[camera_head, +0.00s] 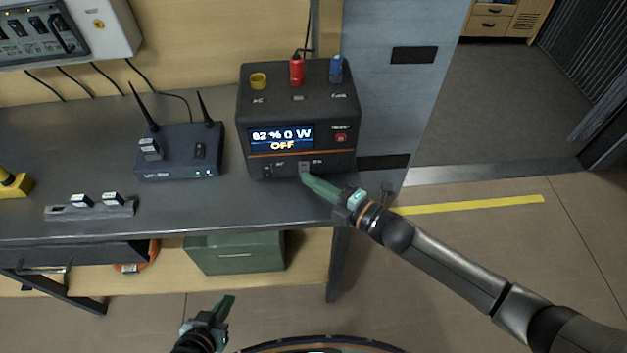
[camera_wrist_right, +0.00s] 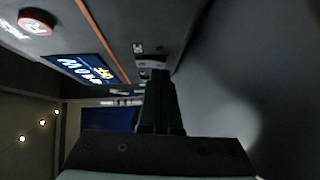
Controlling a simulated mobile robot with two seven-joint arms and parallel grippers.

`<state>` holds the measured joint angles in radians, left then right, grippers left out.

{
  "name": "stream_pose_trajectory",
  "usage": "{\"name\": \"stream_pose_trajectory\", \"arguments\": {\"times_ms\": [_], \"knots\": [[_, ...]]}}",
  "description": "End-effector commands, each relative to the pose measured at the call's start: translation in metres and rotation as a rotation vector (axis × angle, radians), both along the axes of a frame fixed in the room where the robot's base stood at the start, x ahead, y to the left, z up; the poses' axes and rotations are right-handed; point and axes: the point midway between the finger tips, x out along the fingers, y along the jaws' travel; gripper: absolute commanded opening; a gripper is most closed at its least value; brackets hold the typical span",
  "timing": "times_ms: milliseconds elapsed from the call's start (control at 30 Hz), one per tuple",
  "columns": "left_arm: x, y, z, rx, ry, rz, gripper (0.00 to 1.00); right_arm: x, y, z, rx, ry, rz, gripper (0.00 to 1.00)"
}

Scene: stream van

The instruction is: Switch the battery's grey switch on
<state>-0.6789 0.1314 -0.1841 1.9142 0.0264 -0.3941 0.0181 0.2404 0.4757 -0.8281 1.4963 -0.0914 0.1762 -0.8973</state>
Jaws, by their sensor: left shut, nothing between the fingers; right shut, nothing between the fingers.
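The black battery box (camera_head: 298,115) stands at the right end of the dark table. Its screen reads "82 % 0 W" and "OFF". The grey switch (camera_head: 304,167) is low on its front, below the orange line; it also shows in the right wrist view (camera_wrist_right: 150,64). My right gripper (camera_head: 306,180) is shut and empty, its fingertips right at or just in front of the grey switch; I cannot tell whether they touch. In the right wrist view its green fingers (camera_wrist_right: 162,105) point at the switch. My left gripper (camera_head: 226,304) is shut and empty, low in front of the table.
A dark router (camera_head: 178,155) with two antennas stands left of the battery. A grey strip with white pieces (camera_head: 90,209) lies near the table's front edge. A red button (camera_head: 341,138) is on the battery's front. A green box (camera_head: 235,254) is below the table.

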Motion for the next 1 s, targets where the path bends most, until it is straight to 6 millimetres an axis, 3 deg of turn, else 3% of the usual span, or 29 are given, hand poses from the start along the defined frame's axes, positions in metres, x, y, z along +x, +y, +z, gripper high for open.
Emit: {"name": "stream_pose_trajectory", "arguments": {"times_ms": [267,567,1000], "knots": [[0.000,0.000,-0.022,0.000,0.000,0.000,0.00,0.005,0.001,-0.008,0.003,-0.058,0.000,0.00],[0.001,0.000,-0.014,0.000,-0.001,0.000,0.00,0.003,-0.003,-0.002,0.000,-0.052,-0.001,0.00],[0.001,0.000,-0.016,0.000,-0.002,0.000,0.00,-0.056,-0.060,0.000,-0.001,-0.049,0.000,0.00]]}}
